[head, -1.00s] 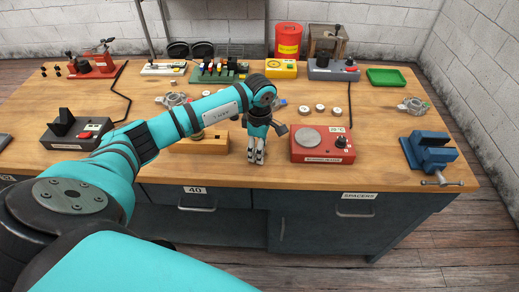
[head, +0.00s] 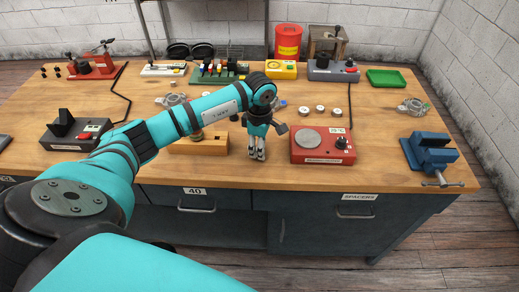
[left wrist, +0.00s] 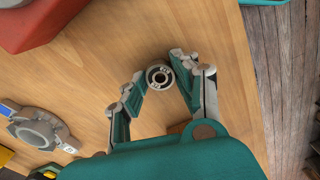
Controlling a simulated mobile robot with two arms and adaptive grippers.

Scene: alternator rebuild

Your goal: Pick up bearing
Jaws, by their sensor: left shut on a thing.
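My left gripper (head: 257,155) hangs low near the front edge of the workbench, left of the red heater box. In the left wrist view its fingertips (left wrist: 158,72) are shut on a small round steel bearing (left wrist: 159,76) with a dark hole. In the head view I cannot make out the held bearing between the fingers. Several small ring-shaped parts stand behind the red box, among them one ring (head: 320,109). My right gripper is not in view.
The red box (head: 311,158) with a round plate stands close right of the gripper. A blue vise (head: 428,150) sits at the right edge, a green tray (head: 386,77) at the back right. Bare wood lies between box and vise.

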